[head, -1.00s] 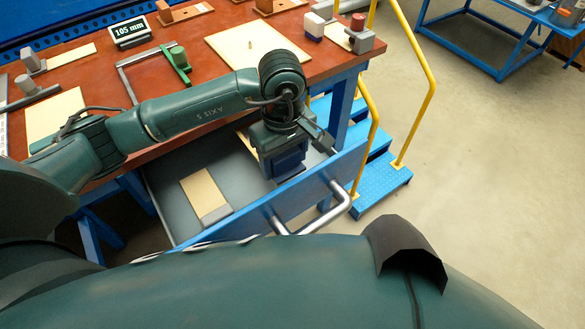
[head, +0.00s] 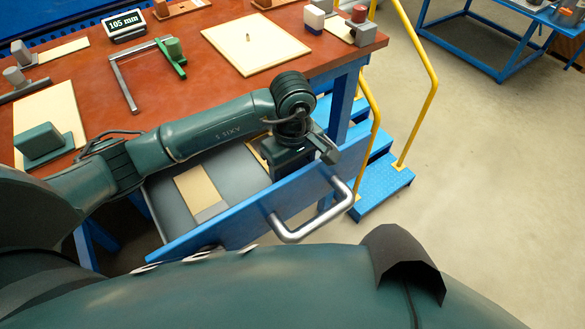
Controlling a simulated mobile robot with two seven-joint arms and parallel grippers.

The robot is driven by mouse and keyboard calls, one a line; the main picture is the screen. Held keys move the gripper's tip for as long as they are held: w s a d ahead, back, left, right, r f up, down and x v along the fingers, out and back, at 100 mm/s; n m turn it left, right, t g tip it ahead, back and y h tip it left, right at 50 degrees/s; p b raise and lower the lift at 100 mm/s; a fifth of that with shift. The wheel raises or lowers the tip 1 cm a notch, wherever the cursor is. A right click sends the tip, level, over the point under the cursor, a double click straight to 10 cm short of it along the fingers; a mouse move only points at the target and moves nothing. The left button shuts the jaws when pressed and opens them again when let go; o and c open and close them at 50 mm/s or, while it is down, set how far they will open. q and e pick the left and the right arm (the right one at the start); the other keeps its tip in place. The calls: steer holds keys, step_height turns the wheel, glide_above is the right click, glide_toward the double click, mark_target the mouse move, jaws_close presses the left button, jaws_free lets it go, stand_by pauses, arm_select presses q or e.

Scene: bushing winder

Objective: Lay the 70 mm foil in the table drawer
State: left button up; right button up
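The table drawer (head: 238,219) is open, with a blue front, a silver handle and a grey floor. In it lies a tan sheet with a grey end (head: 197,188). Another tan piece (head: 257,152) shows partly beside my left gripper. My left gripper (head: 303,158) is at the drawer's right part, just behind the front panel. Its fingertips are hidden, so I cannot tell whether it holds anything. I see no label marking which piece is the 70 mm foil. My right gripper is out of view.
The red-brown table (head: 200,90) carries a display reading 105 mm (head: 124,25), a green-handled frame (head: 172,62), a large tan board (head: 247,42) and a dark green block (head: 40,142) on a tan sheet. Blue steps (head: 385,188) with yellow rails stand right of the drawer.

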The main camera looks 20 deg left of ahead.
arm_select(q)
steer(key=shift+f, duration=0.3)
steer(key=o, duration=1)
steer(key=shift+r, duration=0.15)
steer(key=shift+r, duration=0.2)
step_height(320, 180, up, 11)
steer(key=shift+r, duration=0.45)
